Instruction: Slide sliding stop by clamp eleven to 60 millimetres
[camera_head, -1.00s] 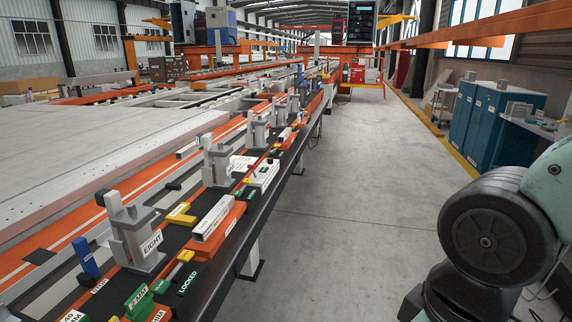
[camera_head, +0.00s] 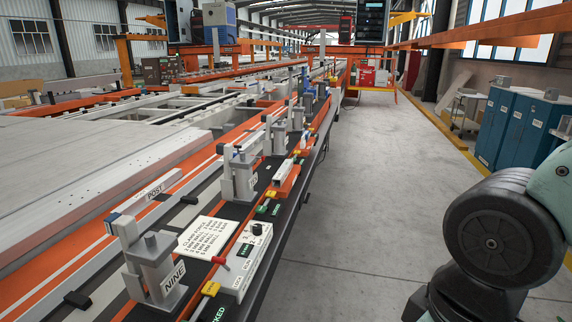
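A row of grey clamps runs away along the jig's near edge. The nearest clamp (camera_head: 152,268) carries the label NINE. The second clamp (camera_head: 239,177) and the third clamp (camera_head: 274,136) stand farther along; their labels are too small to read, so I cannot tell by label which is clamp eleven. A silver bar on an orange base (camera_head: 285,174) sits right of the second and third clamps. I cannot make out the sliding stop by clamp eleven or its scale. My gripper is not in view; only part of my arm shows at the lower right.
A white control box (camera_head: 246,256) with a black knob and a printed sheet (camera_head: 207,239) lie beside clamp nine. An open grey floor aisle (camera_head: 345,220) runs along the jig's right side. Blue cabinets (camera_head: 515,130) stand at the far right.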

